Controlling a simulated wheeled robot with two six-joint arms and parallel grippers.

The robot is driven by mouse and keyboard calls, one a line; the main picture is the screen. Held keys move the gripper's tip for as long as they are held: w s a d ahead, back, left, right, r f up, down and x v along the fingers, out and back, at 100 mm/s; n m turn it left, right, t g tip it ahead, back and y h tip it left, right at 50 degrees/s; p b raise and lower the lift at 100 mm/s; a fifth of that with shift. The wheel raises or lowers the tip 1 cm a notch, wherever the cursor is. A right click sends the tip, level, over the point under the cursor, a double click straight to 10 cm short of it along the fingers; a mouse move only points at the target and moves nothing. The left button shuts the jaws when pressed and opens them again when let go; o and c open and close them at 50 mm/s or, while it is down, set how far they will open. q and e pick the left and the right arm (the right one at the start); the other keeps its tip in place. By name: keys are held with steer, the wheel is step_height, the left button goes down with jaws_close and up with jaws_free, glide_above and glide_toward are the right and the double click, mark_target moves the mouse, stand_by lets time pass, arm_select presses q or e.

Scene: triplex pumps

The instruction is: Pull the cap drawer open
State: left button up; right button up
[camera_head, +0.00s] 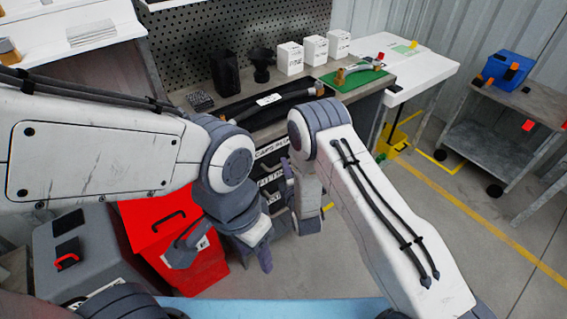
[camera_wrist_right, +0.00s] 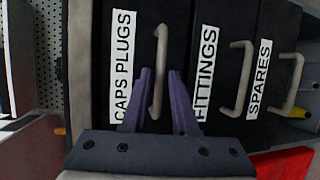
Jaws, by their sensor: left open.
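The cap drawer, labelled "CAPS PLUGS" (camera_wrist_right: 122,65), is the top dark drawer under the workbench; its label also shows in the head view (camera_head: 271,148). Its front looks level with the others, so it appears shut. Its pale bar handle (camera_wrist_right: 160,65) appears sideways in the right wrist view. My right gripper (camera_wrist_right: 160,73) has its purple fingers apart, one on each side of the handle. No clear contact shows. In the head view, my right gripper (camera_head: 288,175) is partly hidden by its arm. My left gripper (camera_head: 262,256) hangs open and empty, lower, in front of the drawers.
Below are the "FITTINGS" drawer (camera_wrist_right: 206,75) and "SPARES" drawer (camera_wrist_right: 262,80), with similar handles. A red bin (camera_head: 172,250) stands left of the drawers. The workbench (camera_head: 245,125) carries white boxes, dark containers and a hose. Open floor (camera_head: 480,230) lies to the right.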

steer(key=shift+x, duration=1.4)
jaws_close()
stand_by(0.4)
